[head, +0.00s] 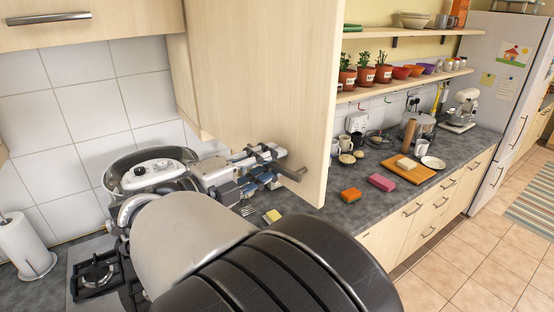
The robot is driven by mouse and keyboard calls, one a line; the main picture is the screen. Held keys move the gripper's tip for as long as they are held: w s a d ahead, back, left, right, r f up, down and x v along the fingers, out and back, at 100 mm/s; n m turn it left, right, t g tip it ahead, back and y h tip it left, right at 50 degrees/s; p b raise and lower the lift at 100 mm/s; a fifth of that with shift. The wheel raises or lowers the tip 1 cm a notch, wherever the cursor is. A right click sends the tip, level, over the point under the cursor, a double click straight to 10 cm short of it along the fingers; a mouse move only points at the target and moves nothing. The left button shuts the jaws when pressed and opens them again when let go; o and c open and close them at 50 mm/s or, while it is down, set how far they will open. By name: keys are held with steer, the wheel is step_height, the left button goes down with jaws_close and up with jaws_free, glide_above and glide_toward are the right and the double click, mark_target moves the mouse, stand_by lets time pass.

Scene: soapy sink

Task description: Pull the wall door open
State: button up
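The wall door (262,75) is a pale wood panel in the upper middle of the head view. It stands swung out from the wall cabinet, with its free edge to the right, towards the room. A dark bar handle (291,172) sits near its lower free corner. My gripper (273,163) is at this handle, its fingers overlapping the bar in the picture. I cannot tell whether the fingers are closed on it. My arm fills the lower middle and hides part of the worktop.
Another cabinet front (90,28) hangs at upper left. Shelves with plant pots (365,76) are right of the door. A sponge (350,195) and board (407,174) lie on the worktop. Floor is clear at right.

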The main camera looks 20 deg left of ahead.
steer(key=shift+o, duration=0.4)
steer(key=v, duration=1.2)
